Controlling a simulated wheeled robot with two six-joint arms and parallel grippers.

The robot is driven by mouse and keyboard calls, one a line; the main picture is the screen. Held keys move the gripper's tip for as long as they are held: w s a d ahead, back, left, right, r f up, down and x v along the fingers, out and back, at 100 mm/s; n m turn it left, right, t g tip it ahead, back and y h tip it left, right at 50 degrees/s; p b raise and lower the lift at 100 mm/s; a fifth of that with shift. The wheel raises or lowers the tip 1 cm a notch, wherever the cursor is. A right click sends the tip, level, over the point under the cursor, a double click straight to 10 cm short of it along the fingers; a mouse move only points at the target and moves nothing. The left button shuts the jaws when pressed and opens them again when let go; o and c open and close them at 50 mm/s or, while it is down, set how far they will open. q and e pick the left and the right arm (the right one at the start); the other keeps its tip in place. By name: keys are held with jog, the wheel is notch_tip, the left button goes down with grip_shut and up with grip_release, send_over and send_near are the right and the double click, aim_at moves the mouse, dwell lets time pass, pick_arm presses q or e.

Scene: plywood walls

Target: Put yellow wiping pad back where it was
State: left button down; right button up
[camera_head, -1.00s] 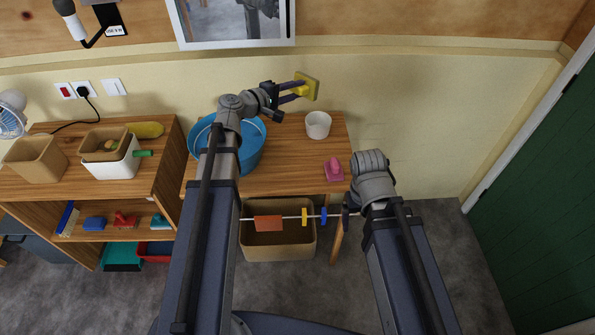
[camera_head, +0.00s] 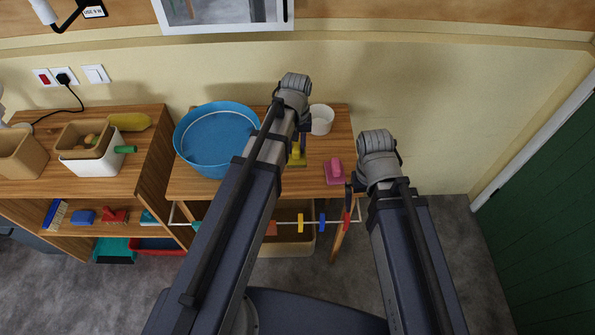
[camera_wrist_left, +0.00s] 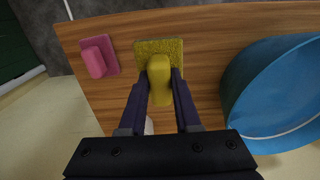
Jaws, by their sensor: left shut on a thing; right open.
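The yellow wiping pad (camera_wrist_left: 172,48) has a flat textured base and a yellow handle, and it is over the wooden table (camera_wrist_left: 206,24) between the pink pad and the blue basin. My left gripper (camera_wrist_left: 160,88) is shut on its handle. In the head view my left arm partly hides the yellow pad (camera_head: 298,154). I cannot tell whether the pad touches the tabletop. My right gripper (camera_head: 349,198) is mostly hidden by its own arm, near the table's front right corner, and it is empty.
A blue basin (camera_head: 215,140) stands on the table's left, a white cup (camera_head: 321,119) at the back right. A pink pad (camera_head: 334,171) sits close to the yellow pad on the right. A rail (camera_head: 340,222) with hanging items runs along the front.

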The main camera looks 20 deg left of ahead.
pick_arm(q)
jog(key=shift+f+b, duration=5.1)
jog(key=shift+f, duration=0.05)
jog(key=c, duration=0.6)
grip_release()
jog(key=shift+r, duration=0.1)
notch_tip(320, 180, up, 12)
jog(key=p, duration=1.2)
jog(key=shift+r, duration=0.1)
jog(key=s+d+m+y, duration=0.1)
jog(key=s+d+m, duration=0.6)
jog(key=s+d, duration=0.3)
jog(key=s, duration=0.4)
jog(key=shift+d, duration=0.2)
